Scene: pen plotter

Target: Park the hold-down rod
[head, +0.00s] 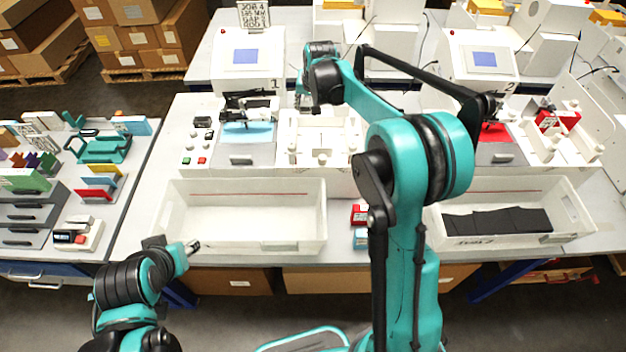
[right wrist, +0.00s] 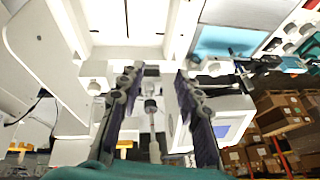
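My right gripper (head: 303,98) is beside plotter 1 (head: 248,62), over the back of the white fixture (head: 290,150). In the right wrist view its two dark fingers (right wrist: 157,78) are wide apart. A thin pale rod with a dark collar (right wrist: 152,108) shows between them, with a gap on both sides; I cannot tell for sure that it is the hold-down rod. A black mechanism (head: 247,104) sits above the turquoise sheet (head: 248,132) at plotter 1. My left gripper (head: 190,248) is low, in front of the table; its finger opening is unclear.
An empty white bin (head: 245,246) stands at the front of the table. A second bin (head: 583,222) holds dark sheets. Plotter 2 (head: 484,62) is at the right. A side table (head: 95,228) with tools and coloured parts is at the left.

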